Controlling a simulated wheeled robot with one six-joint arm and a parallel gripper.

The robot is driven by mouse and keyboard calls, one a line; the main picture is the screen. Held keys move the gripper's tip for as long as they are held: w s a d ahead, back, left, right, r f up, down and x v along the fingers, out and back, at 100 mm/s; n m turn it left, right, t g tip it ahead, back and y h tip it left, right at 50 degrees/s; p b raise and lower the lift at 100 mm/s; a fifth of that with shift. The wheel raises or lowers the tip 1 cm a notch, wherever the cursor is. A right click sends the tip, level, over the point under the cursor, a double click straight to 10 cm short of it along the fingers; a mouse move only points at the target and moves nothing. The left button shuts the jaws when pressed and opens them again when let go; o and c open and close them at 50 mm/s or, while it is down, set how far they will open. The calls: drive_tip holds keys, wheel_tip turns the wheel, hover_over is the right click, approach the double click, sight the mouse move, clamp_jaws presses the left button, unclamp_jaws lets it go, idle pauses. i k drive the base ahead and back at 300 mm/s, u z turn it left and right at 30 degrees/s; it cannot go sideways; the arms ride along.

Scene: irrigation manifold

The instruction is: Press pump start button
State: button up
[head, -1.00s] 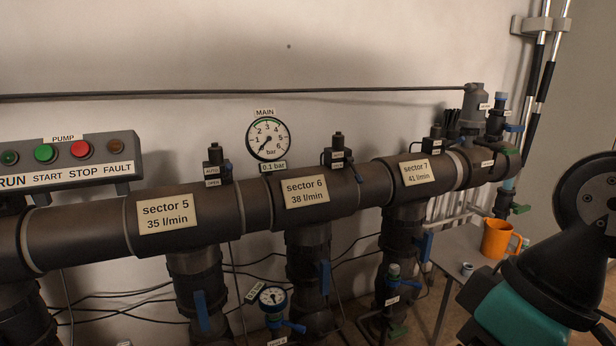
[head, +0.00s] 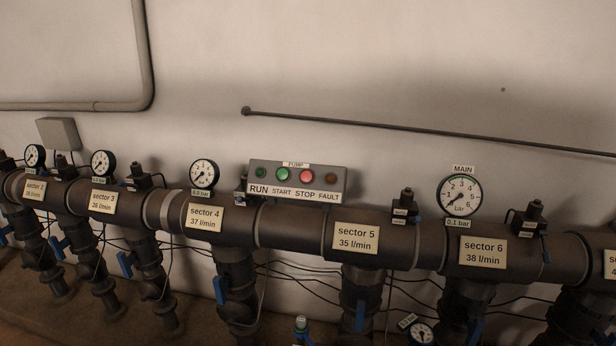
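The grey pump control box (head: 256,177) is on the wall behind the manifold, a little above the pipe, near the middle of the head view. Its green START button (head: 282,174) is the second item from the left. The RUN lamp (head: 261,172) looks dark green. The red STOP button (head: 307,176) is to the right of START, and the FAULT lamp (head: 330,178) is dark brownish. A label strip under them reads RUN, START, STOP, FAULT. My gripper is not in view.
The thick dark manifold pipe (head: 290,227) runs across below the box, with sector plates and blue-handled valves. The MAIN gauge (head: 460,195) at right has a 0.1 bar tag. A thin rod (head: 400,131) runs along the wall above. The wall around the box is largely bare.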

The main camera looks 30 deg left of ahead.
sight(282, 175)
drive_tip(key=u, duration=1.25)
